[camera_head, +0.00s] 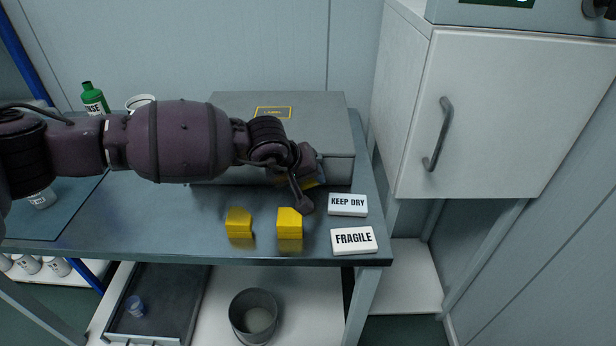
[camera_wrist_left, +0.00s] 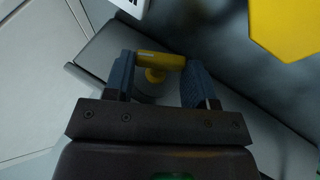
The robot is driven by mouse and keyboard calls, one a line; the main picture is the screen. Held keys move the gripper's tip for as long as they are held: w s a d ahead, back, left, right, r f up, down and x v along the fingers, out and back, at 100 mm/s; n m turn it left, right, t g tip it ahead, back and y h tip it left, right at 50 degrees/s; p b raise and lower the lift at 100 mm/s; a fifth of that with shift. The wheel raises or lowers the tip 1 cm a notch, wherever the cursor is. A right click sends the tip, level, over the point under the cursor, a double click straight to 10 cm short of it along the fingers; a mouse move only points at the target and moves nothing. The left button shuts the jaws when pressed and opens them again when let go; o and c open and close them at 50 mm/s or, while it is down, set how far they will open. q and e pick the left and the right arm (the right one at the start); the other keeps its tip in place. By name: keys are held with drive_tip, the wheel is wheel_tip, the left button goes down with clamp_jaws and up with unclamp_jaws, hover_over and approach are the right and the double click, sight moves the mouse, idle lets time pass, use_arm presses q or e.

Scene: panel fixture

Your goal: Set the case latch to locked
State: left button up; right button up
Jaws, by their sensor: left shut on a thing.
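A grey case (camera_head: 235,105) with a yellow-framed label on its lid lies closed at the back of the table. Its yellow latch (camera_wrist_left: 158,61) has a bar-shaped handle on a round yellow stem, on the case's front face. My left gripper (camera_head: 303,178) is at the right part of the case's front. In the left wrist view, the blue fingers of my left gripper (camera_wrist_left: 157,72) are at both ends of the latch bar and hold it. In the head view, the arm and gripper hide most of the latch. My right gripper is out of view.
Two yellow blocks (camera_head: 239,222) (camera_head: 289,223) stand in front of the case. A KEEP DRY block (camera_head: 347,205) and a FRAGILE block (camera_head: 353,240) lie by the table's right edge. A green bottle (camera_head: 94,98) stands at the back left. A white cabinet (camera_head: 500,110) is at the right.

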use_arm(q)
drive_tip(key=shift+a+f+h, duration=0.15)
drive_tip(key=shift+h, duration=0.65)
drive_tip(key=o, duration=0.9)
drive_tip(key=shift+o, duration=0.2)
drive_tip(key=shift+s+a+r, duration=0.1)
drive_tip(key=shift+a+r, duration=0.05)
drive_tip(key=shift+r, duration=0.2)
drive_tip(key=p+v, duration=0.2)
drive_tip(key=v, duration=0.8)
drive_tip(key=shift+a, duration=0.2)
